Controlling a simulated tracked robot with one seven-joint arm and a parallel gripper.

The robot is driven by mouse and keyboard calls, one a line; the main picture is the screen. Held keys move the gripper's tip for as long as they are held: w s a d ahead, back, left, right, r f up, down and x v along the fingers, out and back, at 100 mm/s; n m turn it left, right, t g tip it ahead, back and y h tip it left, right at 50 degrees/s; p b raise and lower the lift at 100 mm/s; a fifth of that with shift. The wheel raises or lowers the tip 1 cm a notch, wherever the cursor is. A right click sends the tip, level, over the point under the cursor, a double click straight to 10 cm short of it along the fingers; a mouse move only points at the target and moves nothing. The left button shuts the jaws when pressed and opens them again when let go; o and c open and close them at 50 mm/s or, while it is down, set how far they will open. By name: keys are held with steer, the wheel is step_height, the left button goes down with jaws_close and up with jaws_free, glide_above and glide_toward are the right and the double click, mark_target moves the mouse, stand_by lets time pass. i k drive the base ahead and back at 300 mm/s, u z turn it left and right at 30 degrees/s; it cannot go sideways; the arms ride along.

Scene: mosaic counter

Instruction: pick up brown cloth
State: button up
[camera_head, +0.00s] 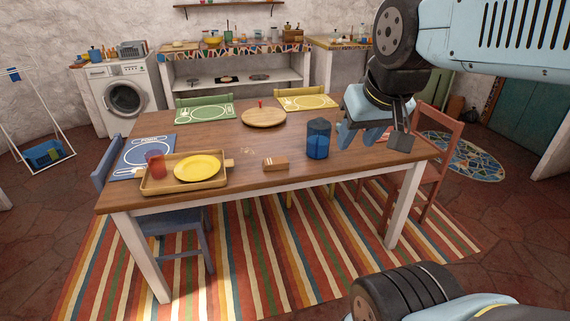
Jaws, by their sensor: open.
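A small brown block-like bundle with a pale band, which looks like the brown cloth (275,164), lies on the wooden table (240,180) near its front edge. It is small in view, so I cannot tell its folds. My gripper (374,141) is open, above the right part of the table. It is to the right of the brown bundle and apart from it, and nothing shows between its fingers.
A blue lidded jar (318,140) stands between the bundle and my gripper. A wooden tray (152,187) with a yellow plate (197,168) and a red cup (155,164) lies left. A round board (263,118) sits behind. A red chair (437,142) stands at right.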

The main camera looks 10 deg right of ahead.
mark_target(274, 163)
steer(key=u, duration=0.2)
steer(key=i, duration=0.85)
steer(key=z, duration=0.1)
